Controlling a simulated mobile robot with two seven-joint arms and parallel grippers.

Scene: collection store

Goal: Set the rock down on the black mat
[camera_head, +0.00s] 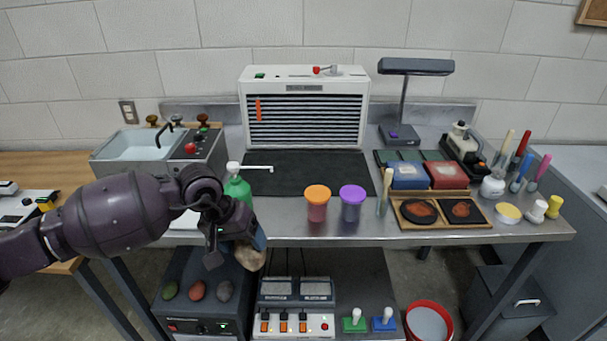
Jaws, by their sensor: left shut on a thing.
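The black mat (315,177) lies flat on the steel bench, in front of the white slatted unit. Its visible surface is bare. My left gripper (243,238) comes in from the left and is shut on a tan, rounded rock (250,258). The rock hangs below the fingers, in front of the bench's front edge and apart from the mat, which is farther back and to the right. The gripper hides part of the rock. My right gripper is not in view.
A green bottle (238,188) with a white spout stands close behind my left gripper. A sink unit (150,150) is at left. Several stones sit on the dark unit below (197,318).

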